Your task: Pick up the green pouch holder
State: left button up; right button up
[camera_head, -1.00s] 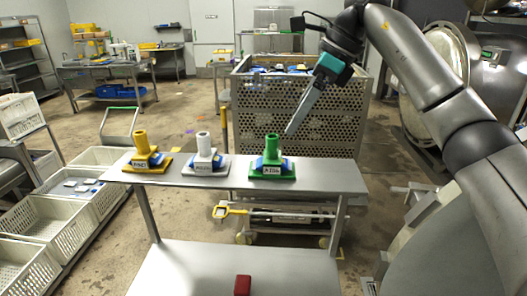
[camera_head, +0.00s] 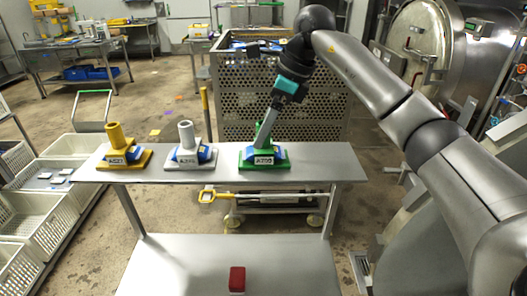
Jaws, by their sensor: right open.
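The green pouch holder (camera_head: 277,165) stands upright on the right part of the metal table's upper shelf (camera_head: 330,170). It has a green base, a green post and a blue pouch with a white label. My right gripper (camera_head: 264,141) reaches down from above, its fingers at the green post and partly covering it. The right gripper is open; I cannot tell whether it touches the post. My left gripper is not in view.
A grey holder (camera_head: 187,134) and a yellow holder (camera_head: 115,136) stand to the left on the same shelf. A red block (camera_head: 237,279) lies on the lower shelf. A perforated metal crate (camera_head: 235,100) stands behind. White baskets (camera_head: 45,215) are at the left.

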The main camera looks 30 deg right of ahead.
jog(key=p+x, duration=0.1)
jog(key=x, duration=0.4)
jog(key=shift+d+f, duration=0.1)
jog(key=shift+w, duration=0.1)
jog(key=c, duration=1.4)
